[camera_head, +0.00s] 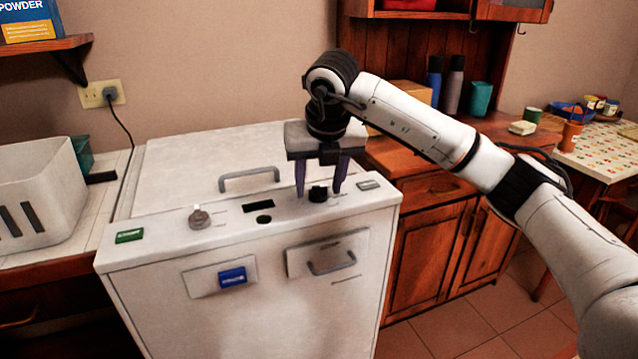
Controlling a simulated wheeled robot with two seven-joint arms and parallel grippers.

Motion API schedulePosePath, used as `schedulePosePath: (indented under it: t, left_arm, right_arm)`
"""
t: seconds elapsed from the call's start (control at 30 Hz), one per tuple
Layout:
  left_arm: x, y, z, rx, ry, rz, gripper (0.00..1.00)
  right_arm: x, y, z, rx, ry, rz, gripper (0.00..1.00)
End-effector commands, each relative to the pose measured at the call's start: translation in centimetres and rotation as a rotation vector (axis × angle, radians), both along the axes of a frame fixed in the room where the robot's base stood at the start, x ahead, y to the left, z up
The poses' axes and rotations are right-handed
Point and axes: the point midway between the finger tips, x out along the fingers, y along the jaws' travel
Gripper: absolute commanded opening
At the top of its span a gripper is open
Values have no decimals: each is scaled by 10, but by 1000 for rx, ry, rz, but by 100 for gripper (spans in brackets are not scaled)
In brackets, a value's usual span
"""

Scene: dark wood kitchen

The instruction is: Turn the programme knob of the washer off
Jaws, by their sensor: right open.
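The white washer (250,305) stands in the middle, with a control strip along its top front edge. A small black knob (318,193) sits towards the right end of the strip. A grey round knob (199,217) sits towards the left end. I cannot read which one is the programme knob. My right gripper (319,191) points down over the black knob, open, with one dark finger on each side of it. I cannot tell whether the fingers touch the knob. My left gripper is not in view.
The washer's lid has a grey handle (249,178) behind the strip. A white basket (40,193) stands on the tiled counter at left. A wooden cabinet (435,240) stands to the right, with bottles (453,86) on it. My right arm crosses above the cabinet.

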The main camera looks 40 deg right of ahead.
Motion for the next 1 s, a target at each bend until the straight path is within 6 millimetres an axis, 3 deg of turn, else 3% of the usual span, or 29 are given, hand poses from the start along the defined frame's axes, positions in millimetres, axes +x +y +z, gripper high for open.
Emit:
schedulePosePath:
  t: [0.23,0.47,0.5,0.77,1.0]
  left_arm:
    - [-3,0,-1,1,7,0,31]
    - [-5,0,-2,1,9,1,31]
    - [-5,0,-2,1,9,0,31]
    - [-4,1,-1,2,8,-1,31]
    - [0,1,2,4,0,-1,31]
  right_arm:
    - [0,0,-1,0,0,1,47]
    - [0,0,-1,0,1,1,9]
    - [0,0,-1,0,1,1,7]
    - [0,-1,-1,-1,2,28,7]
    - [0,-3,0,-2,2,153,7]
